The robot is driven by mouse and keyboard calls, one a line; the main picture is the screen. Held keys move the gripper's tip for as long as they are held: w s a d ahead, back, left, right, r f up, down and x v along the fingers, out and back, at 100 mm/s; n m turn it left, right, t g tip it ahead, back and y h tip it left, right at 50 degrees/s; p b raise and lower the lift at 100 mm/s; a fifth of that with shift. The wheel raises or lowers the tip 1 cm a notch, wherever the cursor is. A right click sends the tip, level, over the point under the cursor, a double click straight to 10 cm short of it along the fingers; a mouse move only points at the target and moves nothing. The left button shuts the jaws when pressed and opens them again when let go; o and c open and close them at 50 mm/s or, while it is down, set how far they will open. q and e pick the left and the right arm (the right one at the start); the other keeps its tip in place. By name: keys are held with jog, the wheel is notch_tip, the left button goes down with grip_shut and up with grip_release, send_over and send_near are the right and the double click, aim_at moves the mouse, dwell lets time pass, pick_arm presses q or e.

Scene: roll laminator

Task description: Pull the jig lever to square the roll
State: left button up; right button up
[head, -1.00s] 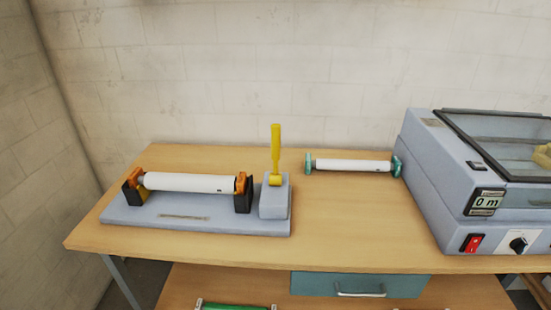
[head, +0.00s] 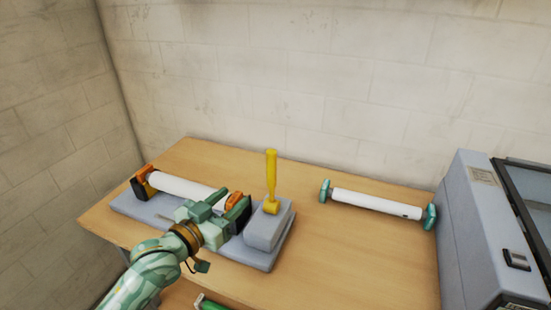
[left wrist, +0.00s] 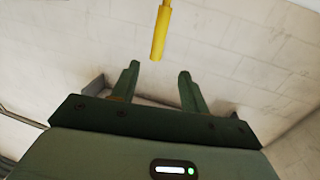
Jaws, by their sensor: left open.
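The yellow jig lever (head: 271,178) stands upright on a grey block (head: 268,228) at the right end of the jig base (head: 140,207). A white roll (head: 187,190) lies across the jig between orange-and-black end holders, its right part close behind my gripper. My left gripper (head: 226,200) is open and empty, in front of the roll's right end and left of the lever, apart from the lever. In the left wrist view the lever (left wrist: 160,33) hangs in the picture beyond the open fingers (left wrist: 158,85). My right gripper is not in view.
A second white roll with teal ends (head: 376,204) lies on the wooden table (head: 350,260) to the right. The grey laminator (head: 470,235) stands at the far right. A wall is close behind the table. The table between the jig and laminator has free room.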

aim_at(268, 165)
pick_arm(q)
jog(key=b+x, duration=0.1)
jog(key=x, duration=0.4)
jog(key=b+x, duration=0.1)
jog(key=x, duration=0.5)
jog(key=r+b+x, duration=0.1)
jog(key=x, duration=0.4)
jog(key=shift+w+d, duration=0.2)
jog(key=shift+d, duration=0.05)
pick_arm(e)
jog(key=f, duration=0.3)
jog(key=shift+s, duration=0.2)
pick_arm(q)
jog(key=shift+s, duration=0.1)
grip_shut()
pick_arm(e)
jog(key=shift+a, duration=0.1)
